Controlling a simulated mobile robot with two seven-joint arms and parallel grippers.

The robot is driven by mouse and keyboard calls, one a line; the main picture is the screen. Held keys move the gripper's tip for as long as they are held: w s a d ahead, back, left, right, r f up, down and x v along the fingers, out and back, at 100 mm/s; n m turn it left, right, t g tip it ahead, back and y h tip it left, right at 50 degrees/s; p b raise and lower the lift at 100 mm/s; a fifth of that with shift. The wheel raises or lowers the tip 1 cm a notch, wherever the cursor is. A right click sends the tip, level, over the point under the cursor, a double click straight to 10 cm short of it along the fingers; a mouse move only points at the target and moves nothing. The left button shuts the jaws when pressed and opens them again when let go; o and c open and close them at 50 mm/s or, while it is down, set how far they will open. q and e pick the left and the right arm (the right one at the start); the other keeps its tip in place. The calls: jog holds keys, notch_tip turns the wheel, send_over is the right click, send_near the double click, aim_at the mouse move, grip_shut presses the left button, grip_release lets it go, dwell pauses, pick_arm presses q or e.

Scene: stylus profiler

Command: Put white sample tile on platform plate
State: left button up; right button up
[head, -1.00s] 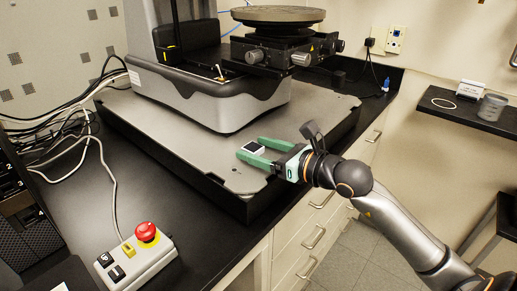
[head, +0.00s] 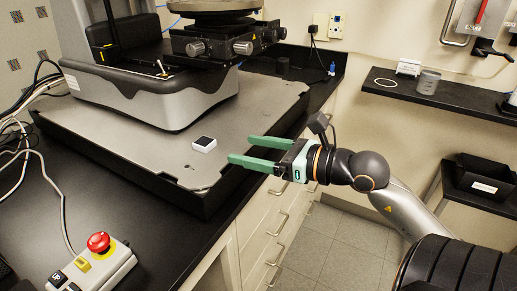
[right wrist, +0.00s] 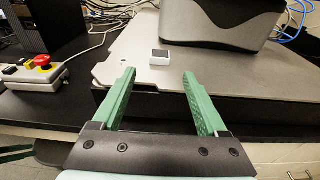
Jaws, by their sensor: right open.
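The white sample tile (head: 204,144), a small white block with a dark square on top, lies flat on the grey platform plate (head: 160,150) near its front right edge. It also shows in the right wrist view (right wrist: 160,57), ahead of the fingers and roughly between their lines. My right gripper (head: 256,151) is open and empty, apart from the tile, to its right and over the plate's edge. Both green fingers show in the right wrist view (right wrist: 160,77). A green part of what looks like my left gripper (right wrist: 16,153) shows at that view's left edge, mostly cut off.
The profiler body (head: 150,90) stands on the plate behind the tile, with a round stage (head: 213,5) above. A control box with a red stop button (head: 98,242) sits front left on the black bench. Drawers (head: 265,235) drop away below the gripper. A wall shelf (head: 440,94) is at right.

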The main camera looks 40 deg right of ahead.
pick_arm(q)
jog(key=shift+a, duration=0.55)
pick_arm(e)
jog(key=shift+s+d+r, duration=0.15)
jog(key=shift+s+d, duration=0.1)
jog(key=shift+s, duration=0.4)
pick_arm(q)
jog(key=shift+s+d, duration=0.1)
jog(key=shift+s, duration=0.05)
